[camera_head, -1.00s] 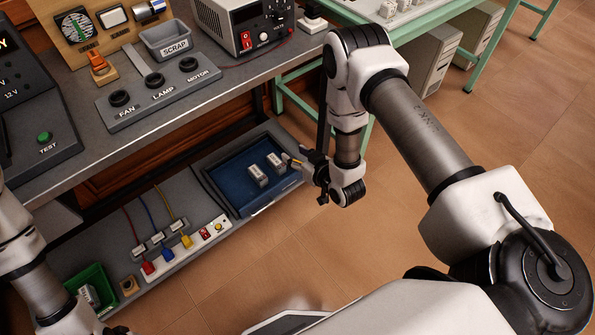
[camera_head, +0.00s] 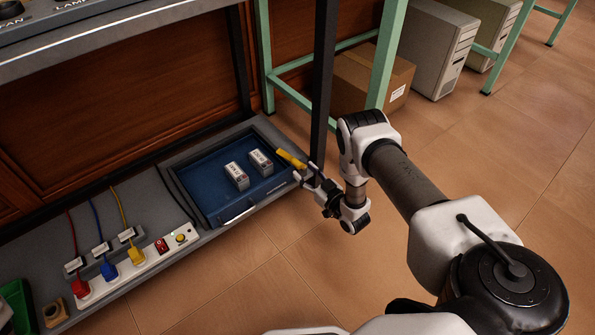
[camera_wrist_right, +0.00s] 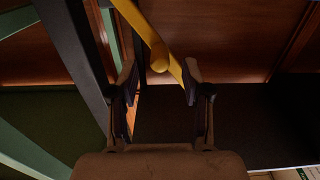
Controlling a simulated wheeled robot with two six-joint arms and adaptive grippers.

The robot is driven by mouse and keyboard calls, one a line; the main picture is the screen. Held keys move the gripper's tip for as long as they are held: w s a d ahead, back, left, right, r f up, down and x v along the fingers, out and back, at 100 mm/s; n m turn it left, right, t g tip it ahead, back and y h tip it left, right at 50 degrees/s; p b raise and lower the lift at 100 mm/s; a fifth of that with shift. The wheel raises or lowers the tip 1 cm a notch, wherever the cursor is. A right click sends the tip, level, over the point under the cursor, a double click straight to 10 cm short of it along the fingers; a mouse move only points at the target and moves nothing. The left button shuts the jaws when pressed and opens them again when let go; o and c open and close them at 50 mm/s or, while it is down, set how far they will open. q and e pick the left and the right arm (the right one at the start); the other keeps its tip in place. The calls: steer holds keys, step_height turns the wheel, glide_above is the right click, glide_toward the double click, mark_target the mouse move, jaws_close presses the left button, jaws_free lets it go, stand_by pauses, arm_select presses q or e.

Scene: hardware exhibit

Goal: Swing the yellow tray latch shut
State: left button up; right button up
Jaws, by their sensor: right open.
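The yellow latch (camera_head: 291,159) is a short bar at the right corner of the blue tray (camera_head: 203,186), angled out from the tray's edge. In the right wrist view the yellow latch (camera_wrist_right: 152,36) runs diagonally from the top toward the right finger. My right gripper (camera_head: 306,175) is open at the latch's near end. In the wrist view its fingers (camera_wrist_right: 160,88) stand apart, with the latch's lower end reaching between their tips. I cannot tell whether they touch it. My left gripper is out of view.
Two small white boxes (camera_head: 236,176) (camera_head: 261,162) lie in the tray. A dark table leg (camera_head: 325,80) stands just behind the latch. A power strip (camera_head: 150,265) with coloured plugs is at left. A cardboard box (camera_head: 368,82) is behind; the floor in front is clear.

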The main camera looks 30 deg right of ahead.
mark_target(300, 168)
steer(key=w+b, duration=0.1)
steer(key=w, duration=0.3)
steer(key=shift+w+a+f, duration=0.1)
steer(key=shift+w+a, duration=0.05)
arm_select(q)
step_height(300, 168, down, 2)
arm_select(e)
jaws_close()
